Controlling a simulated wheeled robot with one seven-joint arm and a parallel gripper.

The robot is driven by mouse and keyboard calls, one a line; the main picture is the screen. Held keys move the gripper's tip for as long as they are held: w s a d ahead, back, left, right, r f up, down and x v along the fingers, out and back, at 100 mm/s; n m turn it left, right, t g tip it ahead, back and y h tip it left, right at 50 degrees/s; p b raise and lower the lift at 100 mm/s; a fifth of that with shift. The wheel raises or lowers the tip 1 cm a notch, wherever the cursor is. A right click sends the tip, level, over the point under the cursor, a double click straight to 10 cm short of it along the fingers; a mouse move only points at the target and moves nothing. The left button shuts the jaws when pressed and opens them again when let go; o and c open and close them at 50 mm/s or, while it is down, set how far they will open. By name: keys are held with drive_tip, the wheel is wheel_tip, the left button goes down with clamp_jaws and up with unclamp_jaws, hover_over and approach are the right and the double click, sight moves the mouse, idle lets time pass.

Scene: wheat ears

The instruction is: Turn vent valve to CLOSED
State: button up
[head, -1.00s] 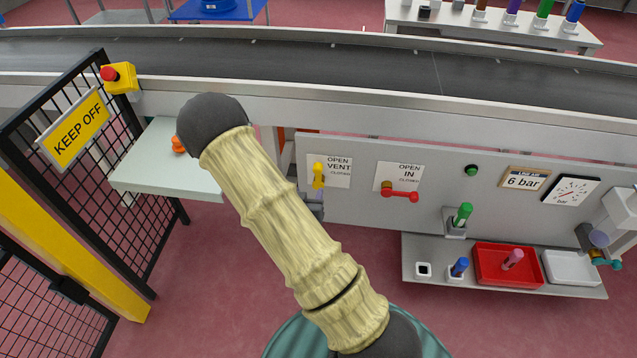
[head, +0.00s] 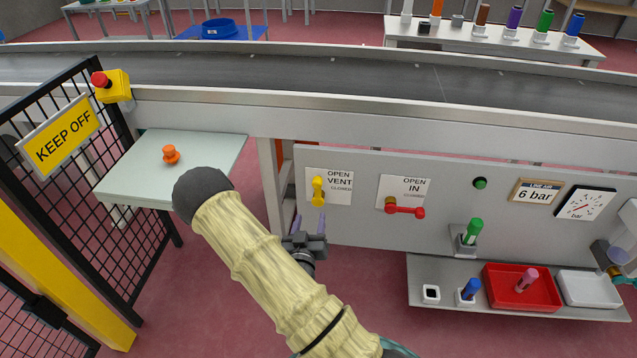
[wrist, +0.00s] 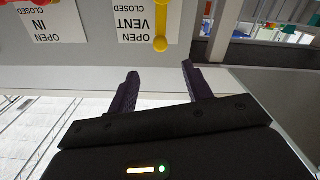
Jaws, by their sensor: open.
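The vent valve's yellow handle (head: 318,191) is on the grey panel, at the left edge of a white label (head: 340,187) reading OPEN, VENT and CLOSED. The handle stands upright, its end pointing up, level with the word OPEN. In the wrist view, which is upside down, the handle (wrist: 160,22) shows at the top, beyond the fingers. My gripper (head: 309,224) is open and empty, just below the handle in the head view. Its two dark fingers (wrist: 160,72) are apart and point toward the panel, with no visible contact with the handle.
The red IN valve handle (head: 405,209) points right, beside its own label (head: 404,188). A green button (head: 480,183) and a gauge (head: 585,204) are further right. A shelf below bears a red tray (head: 497,297). A pale table (head: 135,178) stands left, by a fence.

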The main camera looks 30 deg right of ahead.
sight(317, 187)
drive_tip(key=b+x, duration=0.4)
drive_tip(key=x, duration=1.2)
drive_tip(key=shift+d, duration=0.1)
clamp_jaws()
